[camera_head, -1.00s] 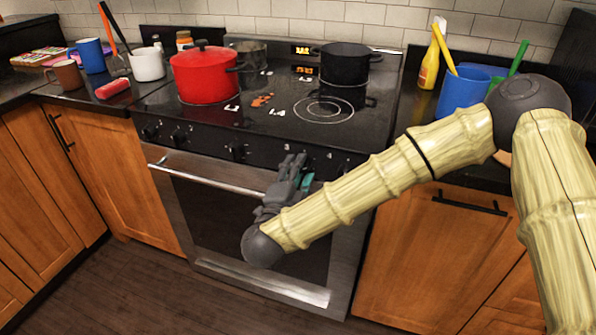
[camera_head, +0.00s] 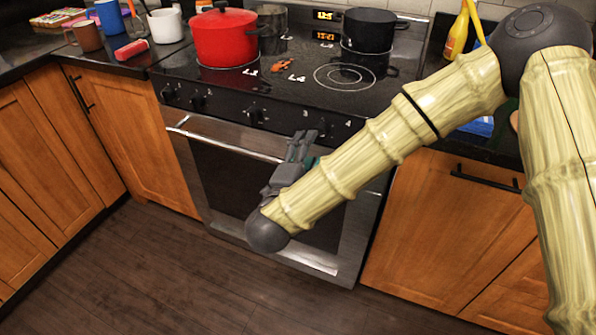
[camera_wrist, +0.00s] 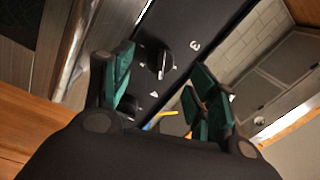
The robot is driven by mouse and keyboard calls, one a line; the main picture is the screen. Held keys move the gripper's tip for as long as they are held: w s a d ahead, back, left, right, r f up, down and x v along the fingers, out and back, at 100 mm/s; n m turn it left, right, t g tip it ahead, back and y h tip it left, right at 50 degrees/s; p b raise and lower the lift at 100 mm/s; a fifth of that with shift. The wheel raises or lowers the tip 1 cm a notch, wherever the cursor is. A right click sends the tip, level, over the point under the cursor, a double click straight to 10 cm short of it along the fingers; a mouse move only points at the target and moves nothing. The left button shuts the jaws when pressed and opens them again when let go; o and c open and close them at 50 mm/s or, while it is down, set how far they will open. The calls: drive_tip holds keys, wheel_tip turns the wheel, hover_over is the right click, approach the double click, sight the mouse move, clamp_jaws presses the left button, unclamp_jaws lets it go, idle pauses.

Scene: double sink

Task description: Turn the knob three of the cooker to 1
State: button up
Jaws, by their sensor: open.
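The cooker (camera_head: 225,165) stands ahead with a row of black knobs along its front panel. In the wrist view, knob three (camera_wrist: 157,58) is a round black knob with a pale mark, beside the label 3. It is ahead of my gripper (camera_wrist: 160,88), in the gap between the green-padded fingers, with no clear contact. My gripper is open and empty. In the head view, my gripper (camera_head: 302,145) is in front of the panel's right half and seems to hide knob three. The knob's exact setting is too small to read.
The oven handle (camera_head: 225,140) runs just below the knobs, near my gripper. A red pot (camera_head: 222,38) and a black pot (camera_head: 368,30) stand on the cooktop. Another knob (camera_wrist: 128,105) with label 4 is close to the left finger. The floor in front is clear.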

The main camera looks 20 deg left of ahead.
drive_tip(key=s, duration=0.7)
drive_tip(key=shift+f, duration=0.25)
idle(0.4)
